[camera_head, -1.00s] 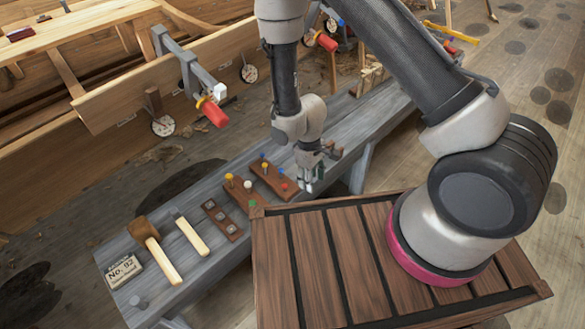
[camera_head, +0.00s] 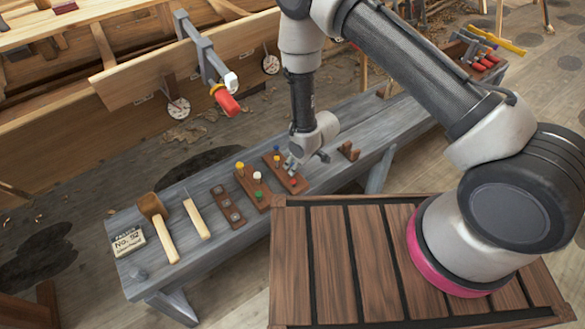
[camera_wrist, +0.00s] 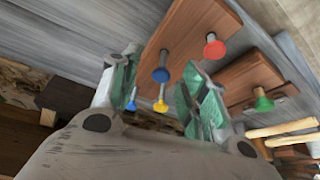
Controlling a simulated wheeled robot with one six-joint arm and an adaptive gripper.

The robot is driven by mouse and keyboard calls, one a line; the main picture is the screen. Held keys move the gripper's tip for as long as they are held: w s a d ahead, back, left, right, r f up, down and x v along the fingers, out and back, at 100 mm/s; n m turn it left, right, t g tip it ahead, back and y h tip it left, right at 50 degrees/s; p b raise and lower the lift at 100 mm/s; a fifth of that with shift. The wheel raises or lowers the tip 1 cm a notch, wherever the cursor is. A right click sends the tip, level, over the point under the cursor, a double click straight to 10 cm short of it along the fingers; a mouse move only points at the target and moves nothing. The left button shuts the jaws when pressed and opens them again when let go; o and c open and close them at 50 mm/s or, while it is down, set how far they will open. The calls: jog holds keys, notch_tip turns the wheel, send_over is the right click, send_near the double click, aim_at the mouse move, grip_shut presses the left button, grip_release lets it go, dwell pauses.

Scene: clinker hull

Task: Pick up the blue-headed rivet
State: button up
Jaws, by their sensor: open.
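A blue-headed rivet (camera_wrist: 162,74) stands in a brown wooden board (camera_wrist: 185,32), between my fingers as the wrist view sees it. In the head view a blue head (camera_head: 277,150) shows at the far end of the board (camera_head: 286,173). A second, smaller-looking blue head (camera_wrist: 131,106) shows beside the left fingertip in the wrist view. My gripper (camera_wrist: 165,62) is open, with green pads and nothing held. In the head view my gripper (camera_head: 291,164) is over the same board and hides part of it. I cannot tell its exact height.
A red-headed rivet (camera_wrist: 213,48) and a yellow one (camera_wrist: 160,105) are close by. A neighbouring board (camera_head: 249,190) holds yellow, white and green heads. A mallet (camera_head: 164,235) and a chisel (camera_head: 197,217) lie left on the grey bench (camera_head: 345,178). A wooden block (camera_head: 348,150) sits right.

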aim_at(292, 166)
jog(key=shift+x, duration=1.55)
jog(key=shift+s+a, duration=0.1)
grip_shut()
